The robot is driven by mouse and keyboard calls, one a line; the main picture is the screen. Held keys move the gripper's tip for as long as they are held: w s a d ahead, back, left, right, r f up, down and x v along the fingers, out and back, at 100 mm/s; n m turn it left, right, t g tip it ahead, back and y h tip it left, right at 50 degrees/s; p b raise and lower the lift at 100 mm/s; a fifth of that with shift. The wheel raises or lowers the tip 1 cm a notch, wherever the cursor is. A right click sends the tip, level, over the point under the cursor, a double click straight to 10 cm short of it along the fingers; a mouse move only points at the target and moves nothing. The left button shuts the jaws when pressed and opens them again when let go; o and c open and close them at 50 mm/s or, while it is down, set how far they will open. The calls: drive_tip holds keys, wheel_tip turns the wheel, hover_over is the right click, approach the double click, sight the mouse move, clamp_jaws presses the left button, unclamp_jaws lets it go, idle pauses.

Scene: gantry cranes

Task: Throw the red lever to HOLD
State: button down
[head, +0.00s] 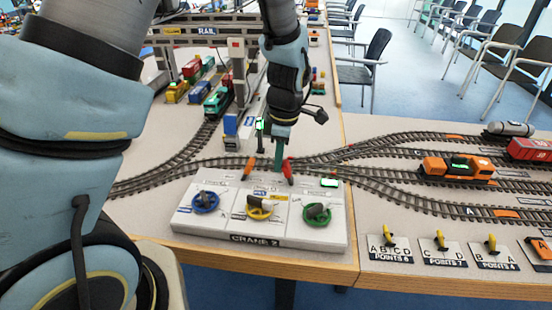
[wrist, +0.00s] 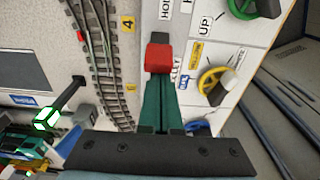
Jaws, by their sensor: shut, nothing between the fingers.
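The CRANE 2 panel (head: 325,238) stands at the table's front edge. The red lever (head: 288,171) rises from its back edge, right of my fingers in the head view. In the wrist view the red lever's block-shaped end (wrist: 158,54) is right at my fingertips; I cannot tell whether they touch it. A label reading HOLD, partly cut off, lies near it in the wrist view. My gripper (head: 279,164) has green fingers pressed together, pointing down, with nothing between them. The fingers also show in the wrist view (wrist: 160,80) and hide the lever's lower part.
An orange lever (head: 249,166) stands left of my fingers. Blue (head: 205,203), yellow (head: 259,208) and green (head: 317,214) knobs sit on the panel's front. Train tracks (head: 340,160) run close behind. A signal post (head: 259,135) stands just left of my gripper.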

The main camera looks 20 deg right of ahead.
sight(288, 165)
drive_tip(key=d+y+p, duration=0.1)
drive_tip(key=s+d+r+t+y+p, duration=0.1)
drive_tip(key=shift+s+p, duration=0.15)
drive_tip(key=shift+p, duration=0.2)
drive_tip(key=shift+s+d+f+t+y+p, duration=0.1)
drive_tip(key=shift+s+d+t+y+p, duration=0.1)
drive_tip(key=shift+d+t+y+p, duration=0.3)
drive_tip(key=shift+s+d+t+y, duration=0.15)
drive_tip(key=shift+t+y, duration=0.15)
drive_tip(key=shift+y, duration=0.4)
drive_tip(key=shift+a, duration=0.15)
drive_tip(key=shift+r+p, duration=0.65)
drive_tip(key=shift+r, duration=0.2)
